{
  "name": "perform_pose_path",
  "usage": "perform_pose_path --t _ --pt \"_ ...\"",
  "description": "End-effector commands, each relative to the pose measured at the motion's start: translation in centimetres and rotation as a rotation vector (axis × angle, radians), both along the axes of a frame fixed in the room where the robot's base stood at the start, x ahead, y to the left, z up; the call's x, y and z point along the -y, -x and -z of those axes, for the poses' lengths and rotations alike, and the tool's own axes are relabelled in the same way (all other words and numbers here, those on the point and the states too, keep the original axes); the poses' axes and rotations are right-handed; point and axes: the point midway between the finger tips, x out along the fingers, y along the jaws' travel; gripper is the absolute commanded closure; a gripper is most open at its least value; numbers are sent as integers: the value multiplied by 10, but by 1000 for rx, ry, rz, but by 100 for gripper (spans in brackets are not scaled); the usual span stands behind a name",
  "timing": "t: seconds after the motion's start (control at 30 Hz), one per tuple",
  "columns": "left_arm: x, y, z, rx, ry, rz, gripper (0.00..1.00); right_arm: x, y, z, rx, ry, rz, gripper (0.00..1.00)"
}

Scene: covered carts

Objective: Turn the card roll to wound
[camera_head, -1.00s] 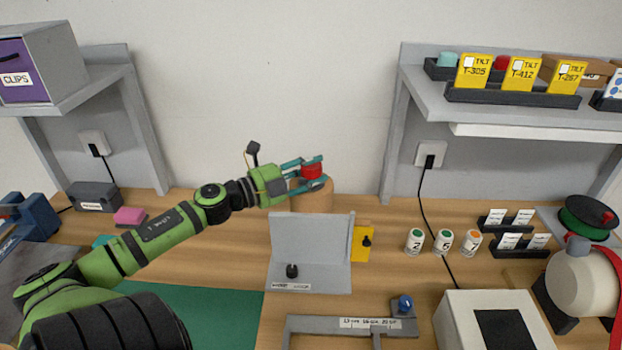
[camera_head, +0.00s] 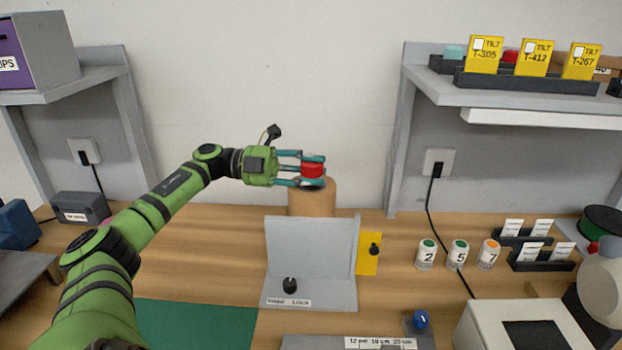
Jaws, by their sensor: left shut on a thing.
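The card roll (camera_head: 312,203) is a tan cylinder standing upright on the table behind a grey angled stand. A red knob (camera_head: 312,170) sits at its top. My left gripper (camera_head: 313,171) comes in from the left and is shut on the red knob, with its teal fingers around it. The fingers hide part of the knob and the top of the roll. The lower part of the roll is hidden behind the grey stand. My right gripper is not in view.
The grey stand (camera_head: 310,245) with a black knob (camera_head: 290,285) and a yellow plate (camera_head: 368,254) is in front of the roll. Numbered cylinders (camera_head: 458,252) and card racks (camera_head: 545,257) stand to the right. A green mat (camera_head: 195,322) lies at front left. Shelves (camera_head: 530,95) flank the wall.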

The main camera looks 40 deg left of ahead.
Motion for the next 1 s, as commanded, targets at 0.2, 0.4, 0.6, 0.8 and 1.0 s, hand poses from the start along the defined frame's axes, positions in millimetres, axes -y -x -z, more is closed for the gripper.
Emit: perform_pose_path --t 0.2,0.4,0.6,0.8,1.0 --pt "0 -1 -2 6 5 106 98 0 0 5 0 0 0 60" --pt "1 -1 -2 2 3 191 98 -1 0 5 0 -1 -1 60" --pt "1 -1 -1 1 3 253 98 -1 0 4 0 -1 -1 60" --pt "1 0 0 -1 2 290 98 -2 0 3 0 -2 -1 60" --pt "2 0 0 -1 1 304 98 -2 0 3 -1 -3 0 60"
